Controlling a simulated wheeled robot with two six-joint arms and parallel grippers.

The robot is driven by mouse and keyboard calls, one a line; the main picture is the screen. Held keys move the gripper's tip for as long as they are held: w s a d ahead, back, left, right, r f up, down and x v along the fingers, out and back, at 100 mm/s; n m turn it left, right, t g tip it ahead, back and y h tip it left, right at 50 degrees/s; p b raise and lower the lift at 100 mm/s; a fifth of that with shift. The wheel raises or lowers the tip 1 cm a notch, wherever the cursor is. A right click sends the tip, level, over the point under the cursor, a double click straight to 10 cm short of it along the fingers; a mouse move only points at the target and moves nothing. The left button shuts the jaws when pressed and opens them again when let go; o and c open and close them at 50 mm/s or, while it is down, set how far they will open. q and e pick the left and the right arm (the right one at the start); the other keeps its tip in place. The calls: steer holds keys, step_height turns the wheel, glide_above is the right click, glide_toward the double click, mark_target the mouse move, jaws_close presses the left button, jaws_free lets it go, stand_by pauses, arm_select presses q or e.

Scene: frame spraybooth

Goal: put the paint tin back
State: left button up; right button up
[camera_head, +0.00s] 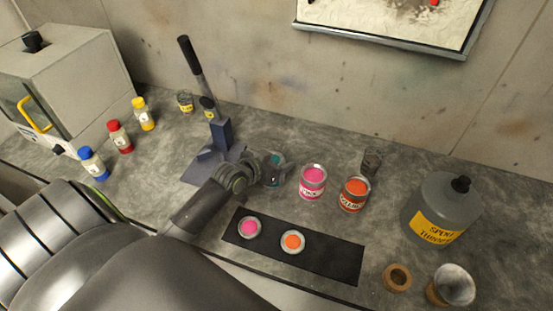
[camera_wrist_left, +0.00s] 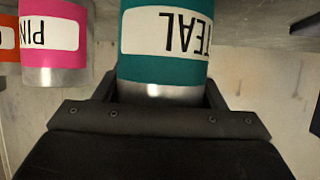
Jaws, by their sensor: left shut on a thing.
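A teal paint tin (camera_head: 277,160) is at the end of my left gripper (camera_head: 272,172) in the head view, mostly hidden by it. In the left wrist view the teal tin (camera_wrist_left: 165,45) fills the middle, its TEAL label upside down, between the fingers of the left gripper (camera_wrist_left: 160,100), which is shut on it. I cannot tell whether it touches the bench. A pink tin (camera_head: 312,184) stands just right of it, then an orange tin (camera_head: 354,195). The pink tin also shows in the left wrist view (camera_wrist_left: 54,40). My right gripper is out of view.
A black mat (camera_head: 333,264) in front holds a pink disc (camera_head: 249,227) and an orange disc (camera_head: 292,242). A dark lever stand (camera_head: 222,135) is behind my left arm.

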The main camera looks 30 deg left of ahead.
arm_select(q)
steer(key=shift+f, duration=0.15)
steer(key=o, duration=1.2)
steer(key=shift+o, duration=0.2)
steer(key=v, duration=1.2)
steer(key=shift+r+b, duration=0.2)
steer(key=shift+b, duration=0.2)
